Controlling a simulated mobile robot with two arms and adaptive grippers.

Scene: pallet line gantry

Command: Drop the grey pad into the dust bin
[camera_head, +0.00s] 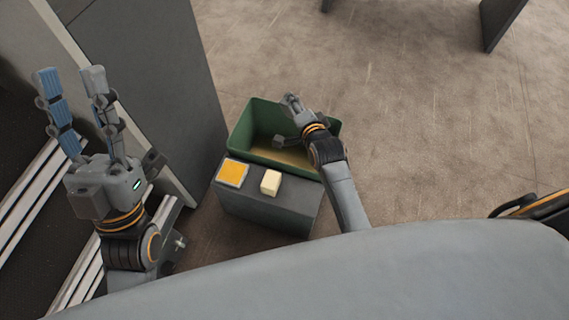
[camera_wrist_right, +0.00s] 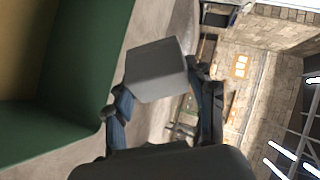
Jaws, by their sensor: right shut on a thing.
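The grey pad (camera_wrist_right: 157,72) is a small block held between the fingers of my right gripper (camera_wrist_right: 160,92), which is shut on it. In the head view my right gripper (camera_head: 286,120) is over the green dust bin (camera_head: 255,115); the pad is hard to tell from the grey fingers there. The bin is open-topped with a tan-looking floor, and its green wall also fills the left of the right wrist view (camera_wrist_right: 85,110). My left gripper (camera_head: 72,76) is open and empty, raised at the left, away from the bin.
A dark grey box (camera_head: 265,210) stands in front of the bin, with a yellow-topped square (camera_head: 233,172) and a cream block (camera_head: 271,182) on it. A tall grey panel (camera_head: 150,80) stands to the left. Open floor (camera_head: 430,130) lies to the right.

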